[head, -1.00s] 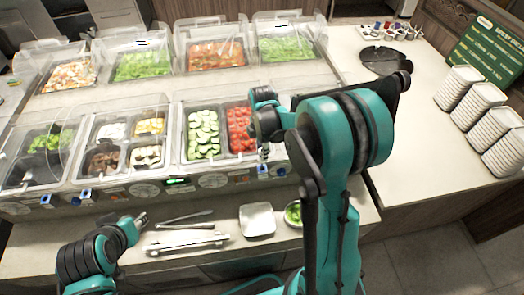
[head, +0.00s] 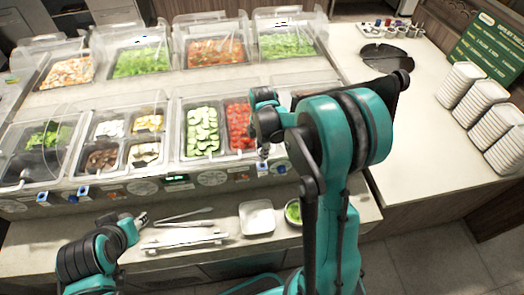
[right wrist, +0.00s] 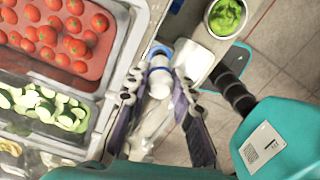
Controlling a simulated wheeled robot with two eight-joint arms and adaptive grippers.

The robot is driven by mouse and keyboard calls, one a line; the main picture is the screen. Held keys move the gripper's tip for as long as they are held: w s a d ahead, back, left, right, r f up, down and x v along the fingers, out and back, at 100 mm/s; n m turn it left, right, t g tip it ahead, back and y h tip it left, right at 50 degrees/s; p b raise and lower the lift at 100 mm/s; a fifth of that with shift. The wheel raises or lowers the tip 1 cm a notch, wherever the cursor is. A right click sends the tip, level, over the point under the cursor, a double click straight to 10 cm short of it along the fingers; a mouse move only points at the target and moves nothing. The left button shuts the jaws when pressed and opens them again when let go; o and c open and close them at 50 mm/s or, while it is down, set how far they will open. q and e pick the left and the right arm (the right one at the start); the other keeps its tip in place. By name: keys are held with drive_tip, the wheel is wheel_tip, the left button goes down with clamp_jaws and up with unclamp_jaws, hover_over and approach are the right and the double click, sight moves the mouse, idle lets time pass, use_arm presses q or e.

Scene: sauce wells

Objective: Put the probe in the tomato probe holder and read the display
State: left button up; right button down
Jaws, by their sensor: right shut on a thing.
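My right gripper (head: 263,152) is in front of the tomato bin (head: 239,125), at the front panel of the salad bar. In the right wrist view the gripper (right wrist: 158,78) is shut on a white probe (right wrist: 160,84) with a blue ring at its far end. I cannot tell whether the probe touches a holder. A blue-marked holder (head: 280,169) shows on the panel beside the gripper. The lit green display (head: 177,178) is on the panel to the left; its digits are too small to read. My left gripper (head: 141,219) is low over the front counter, its jaws unclear.
Clear guards cover the bins; cucumbers (head: 202,132) lie left of the tomatoes. On the front ledge are tongs (head: 184,216), a white square dish (head: 257,218) and a bowl of greens (head: 293,212). Stacked plates (head: 483,106) stand on the right counter, whose near part is clear.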

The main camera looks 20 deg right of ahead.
drive_tip(key=shift+f+b, duration=1.2)
drive_tip(key=shift+f, duration=0.1)
drive_tip(key=shift+r, duration=0.15)
idle(3.1)
drive_tip(key=shift+r+p, duration=2.5)
drive_tip(key=shift+r, duration=1.15)
